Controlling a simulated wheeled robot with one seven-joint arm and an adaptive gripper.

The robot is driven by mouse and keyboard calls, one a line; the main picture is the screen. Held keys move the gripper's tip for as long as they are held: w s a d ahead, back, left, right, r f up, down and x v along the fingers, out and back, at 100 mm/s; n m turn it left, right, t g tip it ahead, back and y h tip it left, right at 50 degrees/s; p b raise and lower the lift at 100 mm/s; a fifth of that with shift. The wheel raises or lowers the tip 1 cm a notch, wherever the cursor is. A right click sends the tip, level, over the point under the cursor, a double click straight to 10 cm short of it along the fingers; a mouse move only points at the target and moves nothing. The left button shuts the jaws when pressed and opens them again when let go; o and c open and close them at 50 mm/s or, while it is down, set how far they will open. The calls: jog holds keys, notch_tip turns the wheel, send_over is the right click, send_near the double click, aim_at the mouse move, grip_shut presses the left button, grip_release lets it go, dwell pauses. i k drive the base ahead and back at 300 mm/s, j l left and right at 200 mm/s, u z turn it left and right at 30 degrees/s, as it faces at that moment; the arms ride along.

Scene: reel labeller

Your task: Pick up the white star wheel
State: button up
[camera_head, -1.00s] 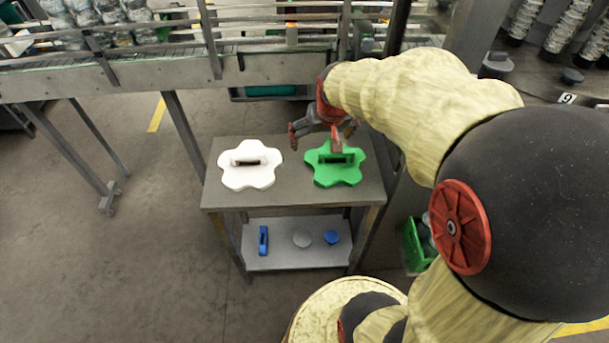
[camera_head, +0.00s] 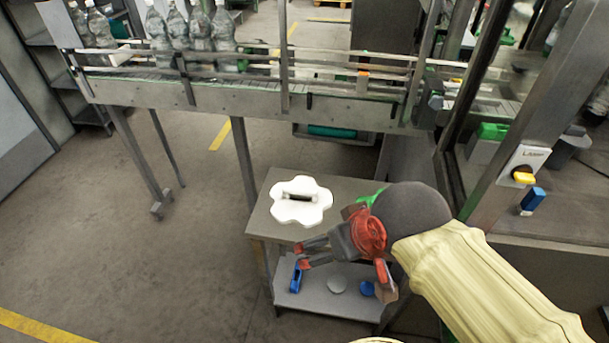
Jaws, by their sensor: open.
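The white star wheel (camera_head: 301,202) lies flat on the top of a small table (camera_head: 262,224), with a raised slotted handle at its middle. The green star wheel (camera_head: 371,197) is on the same top to its right and is mostly hidden behind my arm. My gripper (camera_head: 342,277) is open and empty. In the picture its fingers are below and to the right of the white wheel, over the table's front edge, apart from the wheel.
The lower shelf (camera_head: 315,300) holds a blue tool (camera_head: 295,280), a grey disc (camera_head: 337,285) and a blue disc (camera_head: 367,288). A conveyor (camera_head: 240,112) with plastic bottles runs behind. A machine post with a switch (camera_head: 523,175) stands right. The floor at left is clear.

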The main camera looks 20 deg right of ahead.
aim_at(284, 211)
jog(key=l+z, duration=0.1)
jog(key=z, duration=0.3)
jog(key=k+l+z, duration=0.1)
jog(key=z, duration=0.3)
jog(key=l+z, duration=0.1)
jog(key=z, duration=0.35)
jog(key=l+z, duration=0.1)
jog(key=z, duration=0.3)
jog(key=l+z, duration=0.1)
jog(key=z, duration=0.3)
jog(key=u, duration=2.1)
jog(key=i+j+z, duration=0.25)
jog(key=i+j, duration=0.15)
jog(key=i+j+z, duration=0.25)
jog(key=j, duration=0.2)
jog(key=i, duration=0.05)
